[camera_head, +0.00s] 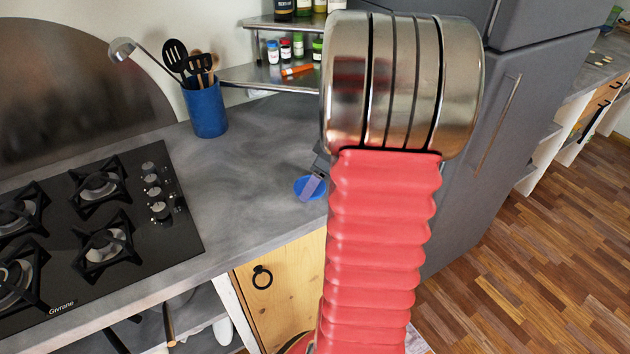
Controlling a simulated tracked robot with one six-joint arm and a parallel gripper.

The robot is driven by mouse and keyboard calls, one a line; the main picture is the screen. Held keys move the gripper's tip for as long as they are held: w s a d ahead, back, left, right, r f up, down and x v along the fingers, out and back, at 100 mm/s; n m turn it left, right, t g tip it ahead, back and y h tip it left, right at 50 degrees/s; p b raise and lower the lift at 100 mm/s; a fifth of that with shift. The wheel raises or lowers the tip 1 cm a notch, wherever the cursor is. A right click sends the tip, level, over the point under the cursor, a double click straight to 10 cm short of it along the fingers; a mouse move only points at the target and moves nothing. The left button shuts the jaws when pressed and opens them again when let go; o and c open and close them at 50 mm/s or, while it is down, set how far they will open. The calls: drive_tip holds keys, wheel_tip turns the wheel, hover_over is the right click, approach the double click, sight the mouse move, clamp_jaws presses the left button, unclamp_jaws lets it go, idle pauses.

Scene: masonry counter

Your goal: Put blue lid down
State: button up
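The blue lid (300,186) is a small round disc at the counter's right part, just left of my red arm. A grey finger of my gripper (313,184) overlaps the lid in this view. The rest of the gripper is hidden behind my arm, so I cannot see a second finger or whether it grips the lid. I cannot tell whether the lid rests on the counter (245,165) or is held just above it.
A black gas hob (130,240) fills the counter's left. A blue utensil pot (206,108) stands at the back. A metal shelf (270,76) holds several jars. A grey fridge (480,160) stands at right. The counter between hob and lid is clear.

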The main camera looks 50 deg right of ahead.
drive_tip(key=o, duration=1)
drive_tip(key=v, duration=1.2)
drive_tip(key=s+a+r+m, duration=0.1)
drive_tip(key=s+a, duration=0.1)
drive_tip(key=a, duration=1.5)
drive_tip(key=s+a+r+m+t+h, duration=0.1)
drive_tip(key=s+a+r+m, duration=0.1)
drive_tip(key=a, duration=1.6)
drive_tip(key=shift+a+r, duration=0.15)
drive_tip(key=shift+r, duration=0.1)
